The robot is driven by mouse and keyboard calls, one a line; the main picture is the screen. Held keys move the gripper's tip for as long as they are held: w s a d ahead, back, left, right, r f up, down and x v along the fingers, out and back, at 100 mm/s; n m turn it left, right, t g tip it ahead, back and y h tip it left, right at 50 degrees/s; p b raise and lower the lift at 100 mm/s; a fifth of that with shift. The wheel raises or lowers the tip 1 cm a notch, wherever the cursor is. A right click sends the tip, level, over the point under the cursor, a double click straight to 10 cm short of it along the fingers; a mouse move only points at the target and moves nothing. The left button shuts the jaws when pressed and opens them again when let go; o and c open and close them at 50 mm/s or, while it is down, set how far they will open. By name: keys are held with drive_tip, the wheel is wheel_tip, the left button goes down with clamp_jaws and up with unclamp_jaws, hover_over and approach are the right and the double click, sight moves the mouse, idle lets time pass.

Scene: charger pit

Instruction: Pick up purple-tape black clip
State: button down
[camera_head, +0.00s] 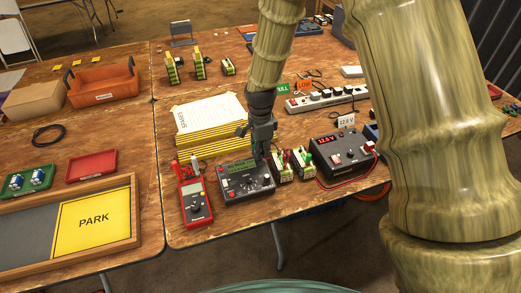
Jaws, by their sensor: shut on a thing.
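My gripper (259,150) reaches down over the right side of a black charger (245,182) with a green-lit display. Its dark fingers are shut on a small dark thing that I can barely make out. It may be the black clip, but no purple tape can be made out at this size. The fingertips are close to the charger's upper right edge, just left of a battery pack (281,166) with yellow-green sides. I cannot tell whether they touch the charger. I cannot pick out the purple-tape black clip anywhere else.
A red multimeter (195,202) stands left of the charger. A second battery pack (302,162) and a power supply (342,155) stand to the right. Behind are a yellow-edged stack (208,118) and a power strip (326,98). A PARK tray (95,222) lies at left. My arm hides the right side.

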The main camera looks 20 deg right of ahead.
drive_tip(key=shift+r, duration=0.1)
drive_tip(key=shift+r, duration=0.6)
wheel_tip(320, 180, up, 2)
drive_tip(key=shift+b, duration=0.45)
drive_tip(key=s+a+r+b, duration=0.1)
drive_tip(key=s+a+b, duration=0.1)
drive_tip(key=s+a, duration=0.9)
drive_tip(key=shift+s+r, duration=0.3)
drive_tip(key=shift+s, duration=0.05)
drive_tip(key=shift+r, duration=0.15)
